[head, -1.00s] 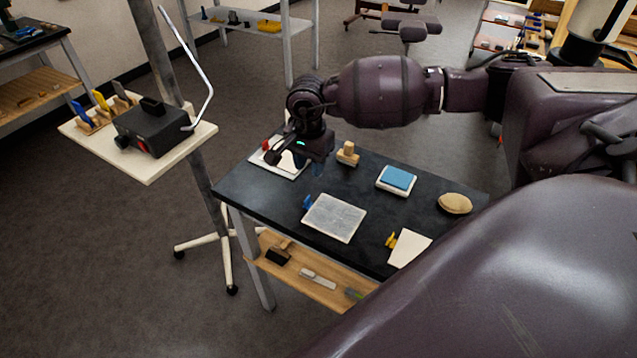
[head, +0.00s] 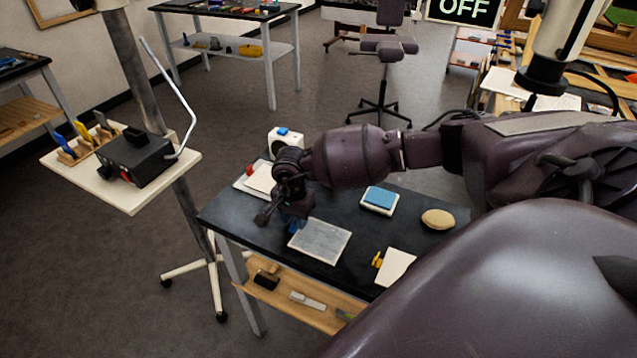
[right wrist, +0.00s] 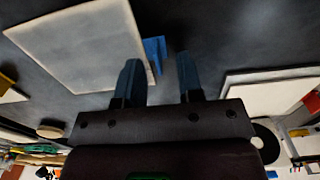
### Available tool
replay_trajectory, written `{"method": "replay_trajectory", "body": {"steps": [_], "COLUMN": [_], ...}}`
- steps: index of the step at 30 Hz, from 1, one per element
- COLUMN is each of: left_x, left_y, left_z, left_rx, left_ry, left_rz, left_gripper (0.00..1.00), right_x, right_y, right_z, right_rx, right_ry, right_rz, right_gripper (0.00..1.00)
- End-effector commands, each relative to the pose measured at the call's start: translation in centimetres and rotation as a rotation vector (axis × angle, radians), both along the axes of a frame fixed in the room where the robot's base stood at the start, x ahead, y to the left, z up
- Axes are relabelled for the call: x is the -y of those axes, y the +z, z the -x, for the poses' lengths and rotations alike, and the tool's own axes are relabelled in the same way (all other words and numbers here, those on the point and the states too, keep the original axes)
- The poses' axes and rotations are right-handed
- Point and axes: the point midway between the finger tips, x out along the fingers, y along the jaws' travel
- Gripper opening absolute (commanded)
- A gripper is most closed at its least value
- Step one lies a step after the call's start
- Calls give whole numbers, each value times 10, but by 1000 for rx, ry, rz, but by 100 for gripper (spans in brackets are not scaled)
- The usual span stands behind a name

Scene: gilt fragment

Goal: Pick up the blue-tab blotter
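The blue-tab blotter is a flat grey sheet (head: 322,242) with a pale edge on the dark table. It also shows in the right wrist view (right wrist: 85,42), where its blue tab (right wrist: 154,50) stands up from its edge. My right gripper (head: 290,220) is low over the table at the blotter's tab side. In the right wrist view my right gripper (right wrist: 158,75) has its fingers apart, with the tab in line with the gap, slightly beyond and nearer the left finger. Nothing is held. My left gripper is out of view.
A red-tab pale sheet (head: 258,181) lies behind the gripper. A yellow-tab white sheet (head: 397,267), a blue-topped white block (head: 380,199) and a tan oval pad (head: 438,219) are on the table's right part. A stand with a black device (head: 135,160) is at left.

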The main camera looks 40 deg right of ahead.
Motion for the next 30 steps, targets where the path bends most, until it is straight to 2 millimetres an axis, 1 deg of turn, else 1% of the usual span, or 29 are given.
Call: {"method": "replay_trajectory", "body": {"steps": [3, 8, 9, 14, 15, 16, 26, 30], "left_x": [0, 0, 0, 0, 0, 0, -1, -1], "left_y": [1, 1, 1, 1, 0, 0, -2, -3], "left_z": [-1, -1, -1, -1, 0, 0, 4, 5], "left_rx": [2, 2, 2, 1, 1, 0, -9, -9], "left_ry": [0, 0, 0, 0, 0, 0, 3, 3], "left_rz": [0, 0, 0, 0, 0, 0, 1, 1], "left_gripper": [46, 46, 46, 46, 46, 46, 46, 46], "right_x": [0, 0, 0, 0, 0, 0, 0, 0], "right_y": [-4, -4, -4, -4, -4, -4, -3, 4], "right_z": [0, 0, 0, 0, 0, 0, 0, -1], "right_rx": [1, 1, 1, 1, 1, 1, 2, 3], "right_ry": [0, 0, 0, 0, 0, 0, 0, 0], "right_rz": [0, 0, 0, 0, 0, 0, -1, 0], "right_gripper": [34, 34, 32, 8, 2, 0, 0, 0]}}
